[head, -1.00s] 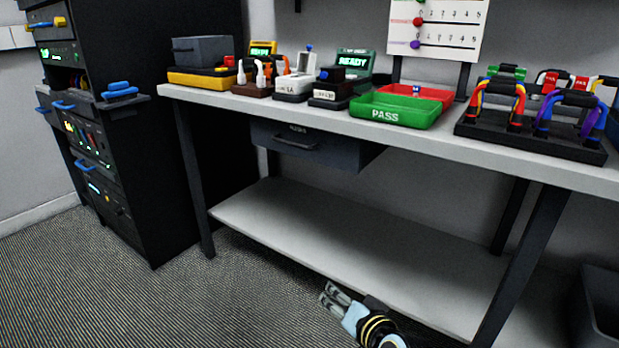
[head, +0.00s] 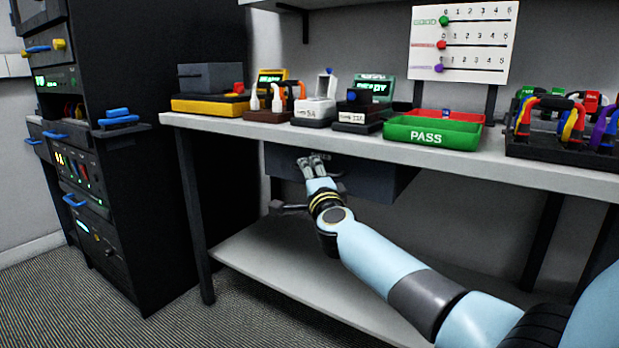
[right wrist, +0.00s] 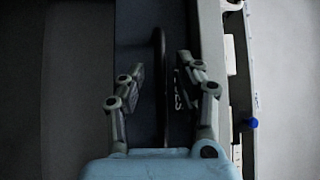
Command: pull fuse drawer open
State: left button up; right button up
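The fuse drawer (head: 372,182) is a dark grey box under the bench top, and it looks shut. In the right wrist view the dark bar handle (right wrist: 159,82) runs upright between the two fingers of my right gripper (right wrist: 158,78). The fingers are apart, with a gap to the handle on both sides. White lettering on the drawer shows beside the right finger. My left gripper is in neither view.
The bench top (head: 540,175) is just above the drawer and carries a green PASS tray (head: 430,137) and several small devices. A lower shelf (head: 265,255) lies below. A dark rack (head: 120,180) with blue handles stands at the left.

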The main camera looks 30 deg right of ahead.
jog(key=shift+w+d+r, duration=0.1)
jog(key=shift+w+d, duration=0.1)
jog(key=shift+w, duration=0.2)
jog(key=shift+c, duration=0.3)
grip_shut()
